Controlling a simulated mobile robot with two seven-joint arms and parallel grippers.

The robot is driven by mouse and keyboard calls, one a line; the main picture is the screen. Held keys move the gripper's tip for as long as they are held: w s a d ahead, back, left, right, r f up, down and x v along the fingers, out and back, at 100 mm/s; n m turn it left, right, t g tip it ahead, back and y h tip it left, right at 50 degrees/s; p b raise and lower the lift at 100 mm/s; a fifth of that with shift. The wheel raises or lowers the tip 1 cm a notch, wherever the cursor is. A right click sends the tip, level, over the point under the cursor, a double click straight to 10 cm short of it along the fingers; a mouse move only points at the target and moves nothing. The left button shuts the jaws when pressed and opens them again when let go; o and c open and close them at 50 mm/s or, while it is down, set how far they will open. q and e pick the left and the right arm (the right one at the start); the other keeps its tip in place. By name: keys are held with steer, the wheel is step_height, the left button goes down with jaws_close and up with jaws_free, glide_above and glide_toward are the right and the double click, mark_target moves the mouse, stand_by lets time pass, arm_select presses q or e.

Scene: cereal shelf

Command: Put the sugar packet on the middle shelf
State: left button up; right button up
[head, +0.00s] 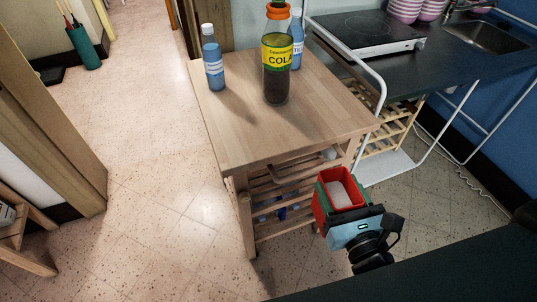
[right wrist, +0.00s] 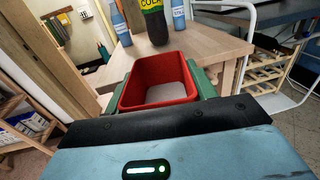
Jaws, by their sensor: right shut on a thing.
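In the right wrist view the red thing (right wrist: 157,67) sits between the green fingers. My right gripper is shut on it, in front of the right part of the wooden cart (head: 225,140). The cart's slatted middle shelf (head: 283,188) shows below the top, partly hidden by the top and the held thing. My left gripper is not in view.
A cola bottle (head: 276,60) and two blue water bottles, one at the left (head: 212,58) and one behind the cola (head: 297,45), stand on the cart top. Blue items lie on a lower shelf. A white-framed counter (head: 440,85) stands to the right. The floor left of the cart is clear.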

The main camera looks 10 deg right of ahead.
arm_select(q)
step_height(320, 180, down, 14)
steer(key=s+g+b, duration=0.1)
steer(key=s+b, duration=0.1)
steer(key=b, duration=1.2)
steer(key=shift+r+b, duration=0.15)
steer(key=shift+b, duration=0.15)
arm_select(e)
steer(key=s+d+f+m+h, duration=0.1)
steer(key=s+f, duration=0.3)
steer(key=f, duration=1)
steer(key=s+d+f+m+h, duration=0.2)
steer(key=s+f+h, duration=0.1)
steer(key=f, duration=1)
steer(key=shift+s+d+f+h, duration=0.15)
steer(key=shift+s+f+h, duration=0.2)
steer(key=shift+s, duration=0.1)
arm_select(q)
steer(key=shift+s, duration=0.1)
arm_select(e)
steer(key=shift+r, duration=0.1)
